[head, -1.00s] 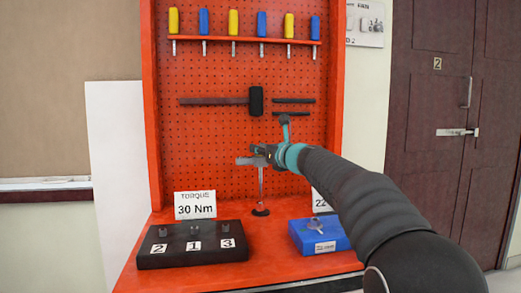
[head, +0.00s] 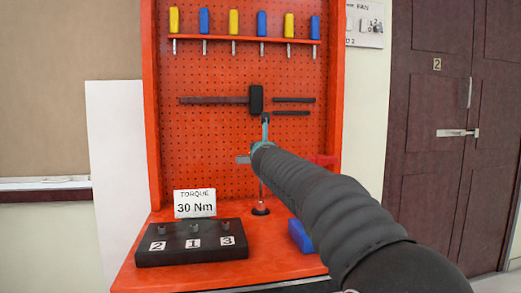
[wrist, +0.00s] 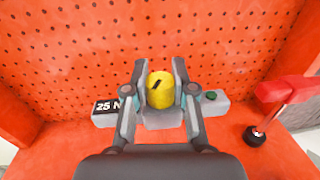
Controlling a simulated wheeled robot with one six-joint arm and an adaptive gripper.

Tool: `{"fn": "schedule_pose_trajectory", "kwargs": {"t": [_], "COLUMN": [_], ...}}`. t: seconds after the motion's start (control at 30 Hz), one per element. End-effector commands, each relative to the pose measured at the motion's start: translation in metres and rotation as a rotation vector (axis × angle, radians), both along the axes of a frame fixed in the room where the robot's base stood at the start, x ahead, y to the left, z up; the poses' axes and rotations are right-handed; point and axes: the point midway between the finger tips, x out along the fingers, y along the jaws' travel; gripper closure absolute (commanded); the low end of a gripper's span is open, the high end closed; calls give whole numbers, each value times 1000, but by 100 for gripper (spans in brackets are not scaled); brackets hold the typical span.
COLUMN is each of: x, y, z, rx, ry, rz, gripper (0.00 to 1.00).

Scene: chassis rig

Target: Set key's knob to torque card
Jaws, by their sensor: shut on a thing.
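The torque card (head: 195,204) stands behind the black block and reads "TORQUE 30 Nm". The grey key (wrist: 212,107) lies level across the wrist view, and its window (wrist: 107,106) shows "25 N", the rest covered by a finger. Its yellow knob (wrist: 160,92) has a black mark slanting up and right. My gripper (wrist: 160,88) is shut on the knob, with one finger on each side.
A black block (head: 190,254) with sockets numbered 2, 1 and 3 sits front left on the red bench. A blue box (head: 299,236) is partly behind my arm. A red handle (wrist: 285,90) is right of the key. The pegboard (wrist: 200,40) is close behind.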

Motion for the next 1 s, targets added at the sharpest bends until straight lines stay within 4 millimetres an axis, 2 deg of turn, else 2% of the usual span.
{"fn": "schedule_pose_trajectory", "kwargs": {"t": [0.37,0.9,0.93,1.0], "x": [0,0,0,0], "y": [1,0,0,0], "z": [0,0,0,0], "rx": [0,0,0,0], "ry": [1,1,1,1], "rz": [-166,-193,-192,-192], "gripper": [100,100,70,52]}}
